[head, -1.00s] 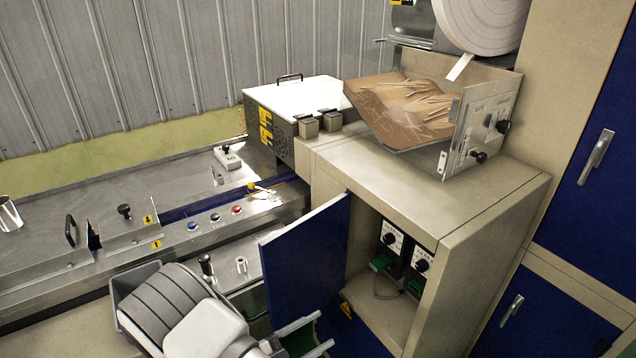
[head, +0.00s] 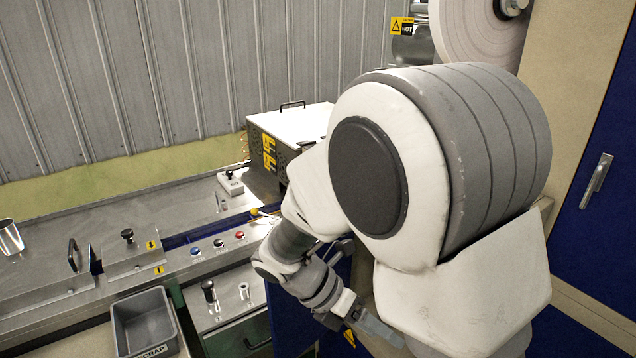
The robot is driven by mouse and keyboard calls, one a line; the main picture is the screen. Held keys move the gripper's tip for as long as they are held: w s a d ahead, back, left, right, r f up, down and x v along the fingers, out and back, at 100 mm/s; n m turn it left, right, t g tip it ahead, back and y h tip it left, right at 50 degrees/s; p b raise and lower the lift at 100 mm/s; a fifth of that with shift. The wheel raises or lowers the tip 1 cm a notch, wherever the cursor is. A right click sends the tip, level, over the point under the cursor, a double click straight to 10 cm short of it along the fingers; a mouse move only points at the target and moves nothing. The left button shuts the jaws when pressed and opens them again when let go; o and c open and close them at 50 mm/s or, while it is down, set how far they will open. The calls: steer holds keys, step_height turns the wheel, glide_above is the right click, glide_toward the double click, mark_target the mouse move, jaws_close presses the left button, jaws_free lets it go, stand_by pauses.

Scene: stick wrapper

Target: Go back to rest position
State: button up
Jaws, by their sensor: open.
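My white and grey arm fills the right middle of the head view, folded close to the camera. Its wrist hangs down at the lower middle. My gripper (head: 362,326) is at the bottom, low in front of the blue cabinet door (head: 290,318), and only partly shows. It is open and I see nothing held in it. My arm hides the tray of sticks, the open cabinet compartment and much of the machine's beige housing.
A grey scrap bin (head: 143,322) stands at the lower left beside the steel bench (head: 60,290). Coloured buttons (head: 218,243) and a white-topped box (head: 295,117) are on the machine. A paper roll (head: 478,40) is at the upper right, beside a tall blue-doored cabinet (head: 600,150).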

steer(key=s+d+r+m+t+y, duration=0.2)
steer(key=r+m, duration=0.5)
steer(key=m, duration=0.6)
steer(key=s+d+r+m+t+y, duration=0.2)
steer(key=s+r+m+t+y, duration=0.2)
steer(key=m, duration=0.9)
steer(key=s+r+y, duration=0.3)
steer(key=shift+s, duration=0.35)
steer(key=shift+r+m, duration=0.2)
steer(key=shift+m, duration=0.2)
steer(key=c, duration=0.3)
steer(key=shift+a, duration=0.2)
steer(key=shift+c, duration=0.2)
